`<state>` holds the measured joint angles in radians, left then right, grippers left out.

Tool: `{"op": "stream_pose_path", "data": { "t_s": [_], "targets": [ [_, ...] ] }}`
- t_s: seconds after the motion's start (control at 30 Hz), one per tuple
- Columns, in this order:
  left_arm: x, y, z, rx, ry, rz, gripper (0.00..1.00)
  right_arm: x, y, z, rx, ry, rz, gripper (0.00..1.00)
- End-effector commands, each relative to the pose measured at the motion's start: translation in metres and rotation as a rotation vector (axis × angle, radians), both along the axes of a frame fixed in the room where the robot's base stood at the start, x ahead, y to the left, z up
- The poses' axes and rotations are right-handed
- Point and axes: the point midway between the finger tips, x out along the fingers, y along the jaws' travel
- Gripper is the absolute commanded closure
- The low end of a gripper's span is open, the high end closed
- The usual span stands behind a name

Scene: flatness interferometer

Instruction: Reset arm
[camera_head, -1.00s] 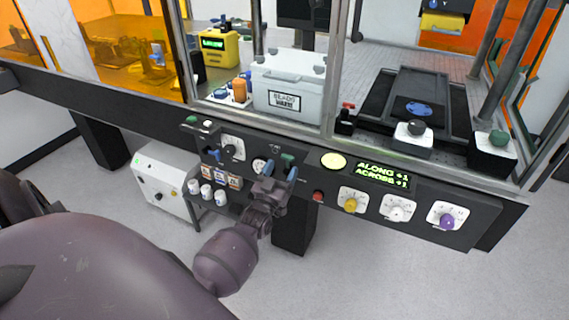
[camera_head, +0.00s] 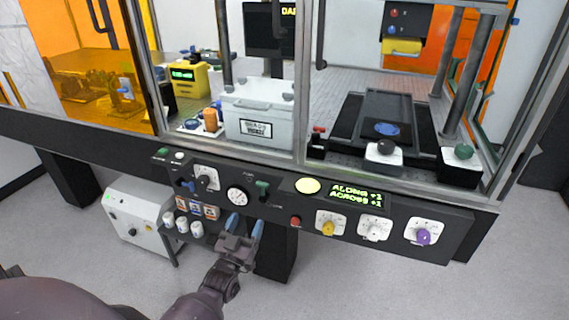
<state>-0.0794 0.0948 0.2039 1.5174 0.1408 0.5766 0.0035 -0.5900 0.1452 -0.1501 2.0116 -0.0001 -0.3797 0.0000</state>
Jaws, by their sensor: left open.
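My left gripper (camera_head: 244,229) has blue fingertips and is open and empty. No contact with the panel can be made out. My left arm comes in from the lower left. My right gripper is not in view.
The panel carries a red button (camera_head: 295,222), a yellow knob (camera_head: 328,229), a white knob (camera_head: 374,232), a purple knob (camera_head: 423,237) and a lit display (camera_head: 357,196). Behind the glass stand a white box (camera_head: 258,108) and a black stage with a blue disc (camera_head: 387,129).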

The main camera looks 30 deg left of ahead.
Motion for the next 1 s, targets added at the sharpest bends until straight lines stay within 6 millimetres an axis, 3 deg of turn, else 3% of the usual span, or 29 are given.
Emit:
{"op": "stream_pose_path", "data": {
  "t_s": [0.37,0.57,0.73,1.0],
  "targets": [
    [0.007,0.000,-0.012,-0.015,0.101,-0.004,0.32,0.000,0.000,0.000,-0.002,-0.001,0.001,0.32],
    [0.017,-0.031,-0.017,-0.016,0.324,-0.069,0.32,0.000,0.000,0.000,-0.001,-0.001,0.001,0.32],
    [-0.020,-0.069,-0.041,0.003,0.579,-0.134,0.32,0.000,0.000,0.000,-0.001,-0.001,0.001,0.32],
    [-0.132,-0.124,-0.078,0.019,0.904,-0.219,0.32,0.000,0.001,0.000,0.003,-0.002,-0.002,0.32]
  ]
}}
